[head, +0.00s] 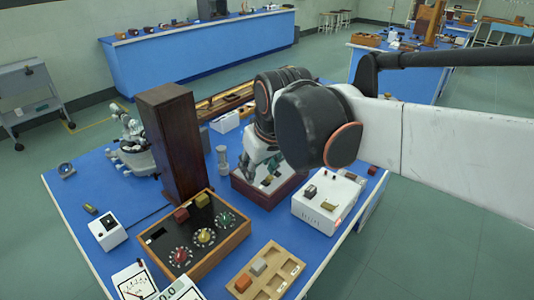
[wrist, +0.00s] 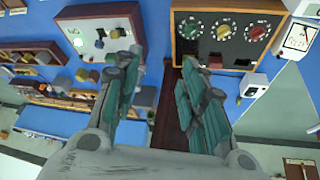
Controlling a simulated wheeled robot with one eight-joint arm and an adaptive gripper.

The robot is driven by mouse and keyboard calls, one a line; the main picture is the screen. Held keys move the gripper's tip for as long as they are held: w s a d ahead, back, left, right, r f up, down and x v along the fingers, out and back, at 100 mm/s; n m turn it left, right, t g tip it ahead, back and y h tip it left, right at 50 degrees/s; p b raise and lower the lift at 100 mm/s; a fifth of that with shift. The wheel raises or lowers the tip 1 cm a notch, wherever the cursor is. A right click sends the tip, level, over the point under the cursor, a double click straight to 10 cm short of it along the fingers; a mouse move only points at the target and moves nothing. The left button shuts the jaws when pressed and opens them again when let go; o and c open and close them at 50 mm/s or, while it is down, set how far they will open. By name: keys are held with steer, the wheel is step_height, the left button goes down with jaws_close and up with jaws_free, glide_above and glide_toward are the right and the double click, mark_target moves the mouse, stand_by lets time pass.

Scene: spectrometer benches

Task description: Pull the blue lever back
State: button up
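I cannot make out a blue lever for certain in either view. My gripper (head: 262,164) reaches down over a dark red box with a pale top (head: 262,196), hiding part of it. In the wrist view my gripper (wrist: 155,68) is open, its two green-padded fingers apart with nothing held between them. The pale-topped box also shows in the wrist view (wrist: 74,22), above and left of the fingers, with small dark and yellowish fittings partly behind the left finger. A wooden-framed dial panel (head: 234,241) stands in front of it; it also shows in the wrist view (wrist: 194,48).
A tall dark wooden column (head: 172,145) stands left of my gripper. A white box with small fittings (head: 318,208) is to the right. A wooden tray with blocks (head: 278,280) lies at the front. Bare blue tabletop (head: 85,185) shows at the left.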

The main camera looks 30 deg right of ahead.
steer(key=w+d+r+n+g+p, duration=0.1)
steer(key=w+d+p, duration=0.1)
steer(key=w+d, duration=0.35)
steer(key=w+d+n+g+p, duration=0.1)
steer(key=w+d+g, duration=0.1)
steer(key=w, duration=0.6)
steer(key=w+d+f+n+g+p, duration=0.1)
steer(key=w+d+f+g+p, duration=0.15)
steer(key=w+d+f, duration=0.65)
step_height(320, 180, down, 13)
steer(key=shift+w+f+b, duration=0.1)
steer(key=shift+b, duration=1.1)
jaws_close()
